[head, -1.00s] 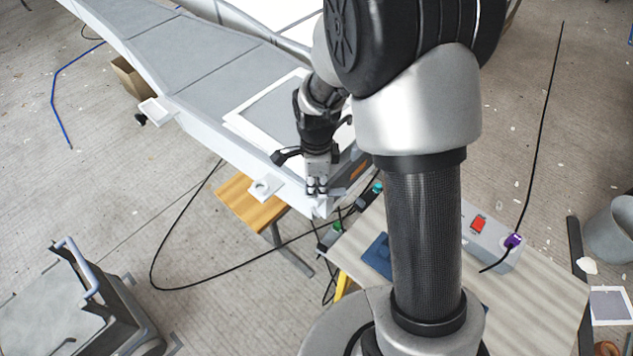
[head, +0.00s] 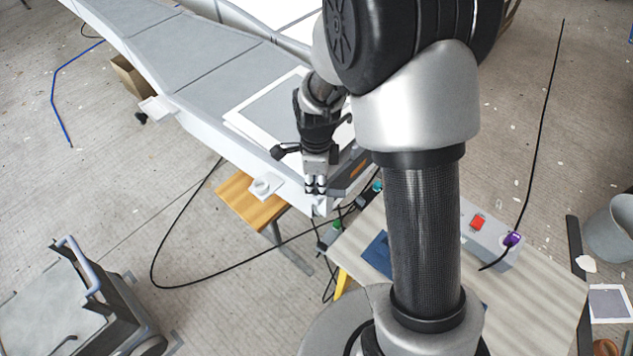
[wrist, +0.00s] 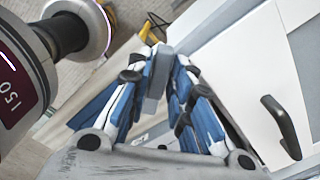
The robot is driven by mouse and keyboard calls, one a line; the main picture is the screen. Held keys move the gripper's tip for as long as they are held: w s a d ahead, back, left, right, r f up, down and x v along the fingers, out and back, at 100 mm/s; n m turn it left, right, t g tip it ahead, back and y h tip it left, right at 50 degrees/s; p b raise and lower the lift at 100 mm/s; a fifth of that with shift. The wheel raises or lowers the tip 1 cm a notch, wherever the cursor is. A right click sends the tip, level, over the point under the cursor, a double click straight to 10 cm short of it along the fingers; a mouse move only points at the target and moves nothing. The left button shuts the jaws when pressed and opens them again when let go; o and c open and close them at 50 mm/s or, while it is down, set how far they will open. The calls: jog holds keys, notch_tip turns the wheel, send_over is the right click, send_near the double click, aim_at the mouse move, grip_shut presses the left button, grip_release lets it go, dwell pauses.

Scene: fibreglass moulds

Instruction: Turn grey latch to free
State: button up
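The grey latch (head: 349,178) is a bar at the near corner of the long white-and-grey mould (head: 205,88). In the head view it sticks out to the upper right from my gripper (head: 315,192), beside an orange mark. In the wrist view, my gripper's blue-and-white fingers (wrist: 160,70) close in on both sides of the grey latch (wrist: 155,88) and appear to hold it. The latch's pivot is hidden by the fingers.
A black handle (wrist: 283,127) stands on the white surface at the right of the wrist view. A table with a grey box and red switch (head: 479,223) is at the right. A wooden stool (head: 250,200) and cables lie below the mould. A cart (head: 50,305) stands lower left.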

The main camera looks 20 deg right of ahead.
aim_at(337, 172)
jog(key=shift+r, duration=0.1)
notch_tip(337, 172, up, 12)
dwell(0.6)
jog(key=shift+c, duration=0.2)
